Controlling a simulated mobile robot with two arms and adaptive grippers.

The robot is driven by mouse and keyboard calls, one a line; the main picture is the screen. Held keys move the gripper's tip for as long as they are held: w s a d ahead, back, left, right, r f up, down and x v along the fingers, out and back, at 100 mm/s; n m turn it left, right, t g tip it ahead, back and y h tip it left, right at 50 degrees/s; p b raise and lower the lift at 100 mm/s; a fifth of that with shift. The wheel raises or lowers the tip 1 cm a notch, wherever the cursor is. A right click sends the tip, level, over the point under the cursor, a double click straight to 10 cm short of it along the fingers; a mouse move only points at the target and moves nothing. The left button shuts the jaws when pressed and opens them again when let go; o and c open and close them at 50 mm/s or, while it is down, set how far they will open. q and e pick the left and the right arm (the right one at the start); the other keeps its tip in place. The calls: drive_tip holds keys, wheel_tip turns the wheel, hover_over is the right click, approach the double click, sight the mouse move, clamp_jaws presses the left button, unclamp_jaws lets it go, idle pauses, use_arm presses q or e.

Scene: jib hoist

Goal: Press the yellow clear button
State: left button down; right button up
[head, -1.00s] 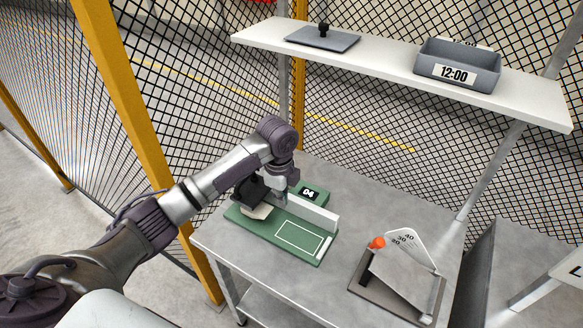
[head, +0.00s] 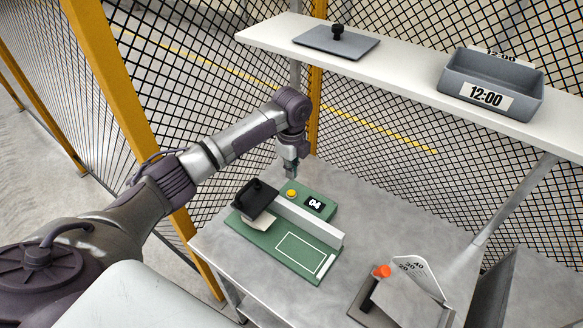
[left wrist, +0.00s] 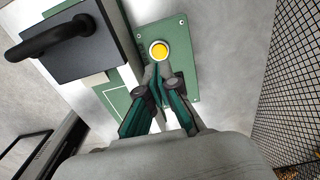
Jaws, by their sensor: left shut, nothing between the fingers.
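The yellow clear button (head: 291,193) is on a small green panel (head: 324,212) with a black display reading 04, at the back of a green board on the metal table. In the left wrist view, the button (left wrist: 159,50) shows just beyond the fingertips. My left gripper (head: 291,176) is shut and empty, pointing down above the button. In the left wrist view, its fingertips (left wrist: 157,68) lie just below the button in the picture; I cannot tell whether they touch it. My right gripper is not in view.
A black-handled block (head: 256,197) sits on the green board (head: 273,253) beside the panel. A tilted plate device with an orange knob (head: 382,271) stands at right. A shelf (head: 407,72) above carries a grey lid and a 12:00 bin (head: 490,82). Mesh fence surrounds the table.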

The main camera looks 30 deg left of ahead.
sight(291, 192)
use_arm(q)
wheel_tip(291, 192, down, 3)
drive_tip(key=shift+s+f, duration=0.1)
wheel_tip(291, 192, down, 2)
drive_tip(key=shift+f+p, duration=0.2)
drive_tip(key=shift+p, duration=0.2)
drive_tip(key=shift+f, duration=0.55)
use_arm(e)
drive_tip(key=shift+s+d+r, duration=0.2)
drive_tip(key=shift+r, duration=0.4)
